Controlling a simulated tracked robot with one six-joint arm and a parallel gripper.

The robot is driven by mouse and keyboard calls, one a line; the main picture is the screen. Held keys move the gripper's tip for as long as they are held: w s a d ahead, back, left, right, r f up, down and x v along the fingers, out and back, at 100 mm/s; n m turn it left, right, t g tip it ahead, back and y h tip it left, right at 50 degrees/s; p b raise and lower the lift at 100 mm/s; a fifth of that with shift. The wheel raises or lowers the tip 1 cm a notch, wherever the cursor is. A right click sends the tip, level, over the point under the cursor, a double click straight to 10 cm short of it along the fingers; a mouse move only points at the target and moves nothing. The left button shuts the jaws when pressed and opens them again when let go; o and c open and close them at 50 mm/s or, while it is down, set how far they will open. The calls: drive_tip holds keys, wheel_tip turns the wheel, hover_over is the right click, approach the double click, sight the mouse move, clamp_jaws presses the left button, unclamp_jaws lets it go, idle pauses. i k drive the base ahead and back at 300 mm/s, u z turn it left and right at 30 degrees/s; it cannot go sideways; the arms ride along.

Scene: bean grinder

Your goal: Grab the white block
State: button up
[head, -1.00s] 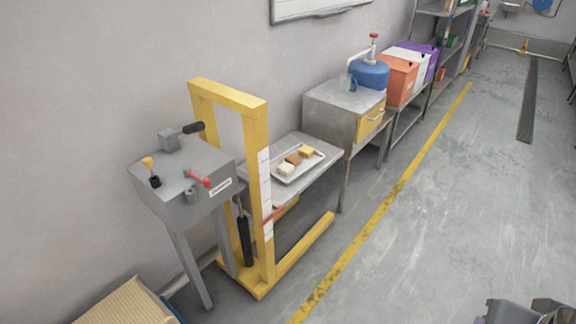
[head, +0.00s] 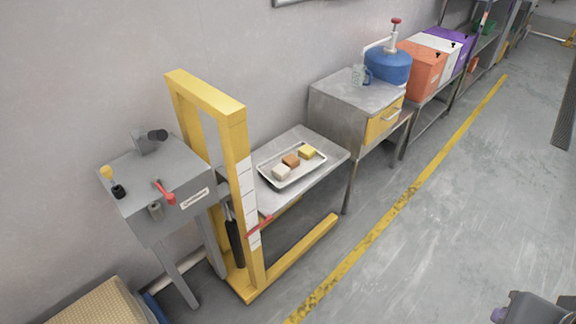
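The white block (head: 281,172) sits on a white tray (head: 291,181) at its near left end. A brown block (head: 291,161) and a yellow block (head: 307,152) lie in a row beside it on the same tray. The tray rests on a grey metal table (head: 331,157). A dark grey part, likely mine, shows at the bottom right corner, well apart from the tray. I cannot make out gripper fingers there.
A yellow lift frame (head: 235,160) stands just left of the table, its foot reaching along the floor. A grey machine (head: 160,190) with levers stands left of it. A drawer cabinet (head: 347,101) stands behind the table. Open floor (head: 470,200) lies to the right.

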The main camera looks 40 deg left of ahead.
sight(281, 172)
drive_tip(key=i, duration=2.7)
drive_tip(key=u, duration=2.6)
